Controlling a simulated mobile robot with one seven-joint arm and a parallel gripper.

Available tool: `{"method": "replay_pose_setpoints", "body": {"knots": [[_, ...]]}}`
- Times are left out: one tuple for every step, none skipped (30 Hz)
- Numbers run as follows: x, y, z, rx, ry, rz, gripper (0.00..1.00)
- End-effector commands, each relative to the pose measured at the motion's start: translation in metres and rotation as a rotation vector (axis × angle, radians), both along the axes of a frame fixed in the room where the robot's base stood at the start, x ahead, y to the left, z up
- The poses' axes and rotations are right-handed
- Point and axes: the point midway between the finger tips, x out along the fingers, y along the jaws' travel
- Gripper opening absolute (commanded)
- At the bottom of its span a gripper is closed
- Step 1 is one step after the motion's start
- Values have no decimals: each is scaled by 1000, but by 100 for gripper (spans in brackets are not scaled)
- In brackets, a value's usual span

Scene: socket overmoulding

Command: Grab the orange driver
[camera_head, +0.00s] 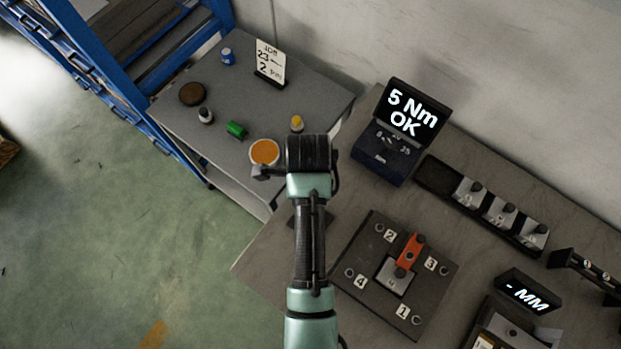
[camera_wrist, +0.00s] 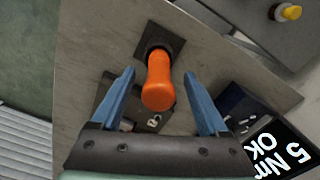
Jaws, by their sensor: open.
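The orange driver (camera_wrist: 160,82) stands in a black square holder (camera_wrist: 166,42) in the wrist view, its rounded handle end towards the camera. My gripper (camera_wrist: 159,74) is open, with one blue finger on each side of the handle and a visible gap on both sides. I cannot tell how far the fingertips are above or below the handle's end. In the head view my arm hides the driver; only an edge of the dark holder (camera_head: 296,220) shows beside the arm.
A fixture plate (camera_head: 370,290) with numbered spots and an orange clamp (camera_head: 410,252) lies right of my arm. A torque display box (camera_head: 385,150) reading "5 Nm OK" stands behind it. A grey side table (camera_head: 190,128) holds jars, small bottles and a sign.

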Motion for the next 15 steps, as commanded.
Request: {"method": "replay_pose_setpoints", "body": {"knots": [[0, 0, -2, -1, 1, 0, 78], [-1, 0, -4, -1, 2, 0, 78], [-1, -1, -7, -1, 2, 0, 78], [-2, -1, -10, 0, 3, 0, 78], [-2, -1, -14, 0, 4, 0, 78], [-3, -2, -19, 0, 5, 0, 78], [-3, -2, -23, 0, 3, 1, 78], [-4, -3, -28, 0, 4, 1, 78], [-4, -3, -34, 0, 4, 1, 78], [-3, -3, -38, -1, 2, 1, 78], [-3, -3, -42, -1, 2, 1, 78], [-3, -3, -46, -1, 1, 1, 78], [-3, -3, -48, 0, 1, 0, 78], [-3, -3, -50, 0, 1, 0, 78], [-3, -3, -52, 0, 0, 0, 78]]}}
